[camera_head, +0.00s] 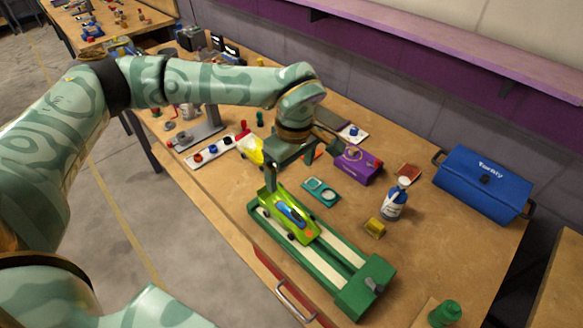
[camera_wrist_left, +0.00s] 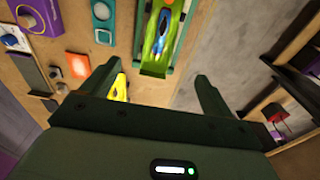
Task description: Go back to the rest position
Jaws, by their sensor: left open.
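My left gripper (camera_head: 291,167) hangs over the table, just behind the near-left end of the green slot track (camera_head: 350,300). Its two fingers stand apart with nothing between them in the left wrist view (camera_wrist_left: 157,88). A lime-green toy car (camera_head: 291,217) with a blue top sits on the track, towards its left end. The car also shows in the left wrist view (camera_wrist_left: 153,55), ahead of the fingers and apart from them. A yellow car-like piece (camera_head: 249,149) lies left of the gripper, partly hidden by it. My right gripper is not in view.
A teal tray with round dials (camera_head: 320,192), a purple box (camera_head: 357,163), a white-and-blue bottle (camera_head: 396,199) and a yellow block (camera_head: 375,228) stand near the track. A blue toolbox (camera_head: 484,182) is at the right. A purple shelf (camera_head: 430,45) runs along the wall.

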